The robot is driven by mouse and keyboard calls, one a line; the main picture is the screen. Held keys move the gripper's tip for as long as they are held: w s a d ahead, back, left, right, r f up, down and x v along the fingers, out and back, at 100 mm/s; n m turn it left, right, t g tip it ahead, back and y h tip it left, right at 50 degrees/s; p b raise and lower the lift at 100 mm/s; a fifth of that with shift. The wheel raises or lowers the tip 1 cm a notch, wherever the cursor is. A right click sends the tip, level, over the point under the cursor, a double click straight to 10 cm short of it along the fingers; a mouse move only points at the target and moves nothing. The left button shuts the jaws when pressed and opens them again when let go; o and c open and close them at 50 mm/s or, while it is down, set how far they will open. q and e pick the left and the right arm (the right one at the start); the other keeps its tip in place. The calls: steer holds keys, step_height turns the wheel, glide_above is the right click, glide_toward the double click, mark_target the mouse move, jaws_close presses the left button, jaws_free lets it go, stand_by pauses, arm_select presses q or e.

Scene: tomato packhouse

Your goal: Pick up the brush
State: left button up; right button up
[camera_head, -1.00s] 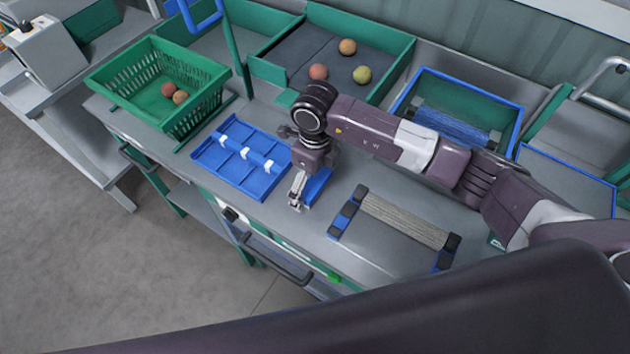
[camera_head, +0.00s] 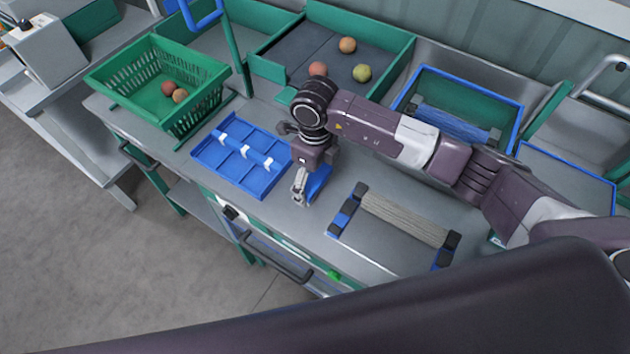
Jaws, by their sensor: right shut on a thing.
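My right gripper (camera_head: 299,199) points down over the front part of the grey bench, just right of the blue divided tray. It is shut on a blue thing (camera_head: 319,182), which seems to be the brush. The gripper and wrist hide much of it, so its bristles cannot be made out. It sits tilted at the fingers and looks a little above the bench top. My left gripper is not in view.
The blue divided tray (camera_head: 207,155) lies left of the gripper. A beige roller (camera_head: 405,218) on blue-and-black supports stands to the right. A green basket (camera_head: 120,84) holds tomatoes. Behind are a green-walled sorting tray (camera_head: 396,73) with several tomatoes and a blue-rimmed bin (camera_head: 517,124).

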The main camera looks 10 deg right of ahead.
mark_target(316, 179)
step_height(316, 179, up, 20)
steer(key=b, duration=0.4)
steer(key=shift+f, duration=0.25)
steer(key=o, duration=0.5)
steer(key=shift+d, duration=0.1)
steer(key=c, duration=0.4)
